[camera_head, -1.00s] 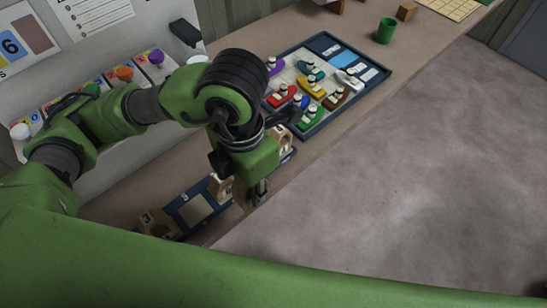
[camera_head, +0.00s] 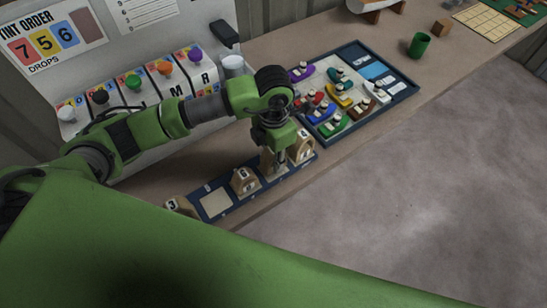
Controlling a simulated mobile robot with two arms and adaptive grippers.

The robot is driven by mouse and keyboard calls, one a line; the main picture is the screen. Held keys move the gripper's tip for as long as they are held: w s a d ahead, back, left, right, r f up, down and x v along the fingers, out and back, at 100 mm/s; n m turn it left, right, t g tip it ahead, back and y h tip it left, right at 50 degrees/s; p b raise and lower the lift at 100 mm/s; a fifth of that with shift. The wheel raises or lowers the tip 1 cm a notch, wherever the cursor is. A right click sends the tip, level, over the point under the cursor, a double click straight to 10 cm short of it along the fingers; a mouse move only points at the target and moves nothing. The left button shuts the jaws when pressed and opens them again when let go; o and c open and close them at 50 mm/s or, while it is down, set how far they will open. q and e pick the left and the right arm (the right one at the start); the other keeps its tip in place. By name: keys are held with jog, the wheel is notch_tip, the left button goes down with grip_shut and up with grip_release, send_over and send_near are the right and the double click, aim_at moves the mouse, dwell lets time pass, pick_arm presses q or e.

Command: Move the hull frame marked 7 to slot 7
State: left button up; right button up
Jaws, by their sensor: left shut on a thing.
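My left gripper (camera_head: 280,155) points down over the long dark-blue rack (camera_head: 233,206) at the front of the bench. It is shut on a wooden hull frame (camera_head: 267,162), whose mark I cannot read. That frame is upright, at or just above the rack, between the frame marked 6 (camera_head: 243,182) and another wooden frame (camera_head: 302,149) at the right end. I cannot tell whether it touches the rack. A frame marked 3 (camera_head: 174,204) is at the left, partly hidden by my green body. A pale empty slot (camera_head: 215,203) lies between 3 and 6. My right gripper is not in view.
A blue-edged tray (camera_head: 395,96) with several coloured toy boats lies right of the arm. A green cup (camera_head: 419,45) and a wooden block (camera_head: 441,27) stand farther back. A dispenser with coloured knobs (camera_head: 134,82) lines the wall. The floor at right is clear.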

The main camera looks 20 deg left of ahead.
pick_arm(q)
jog(key=shift+f, duration=0.85)
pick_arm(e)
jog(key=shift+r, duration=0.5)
pick_arm(q)
jog(key=shift+f, duration=0.2)
jog(key=o, duration=1.2)
jog(key=shift+c, duration=0.2)
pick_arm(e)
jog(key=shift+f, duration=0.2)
pick_arm(q)
jog(key=shift+r, duration=0.1)
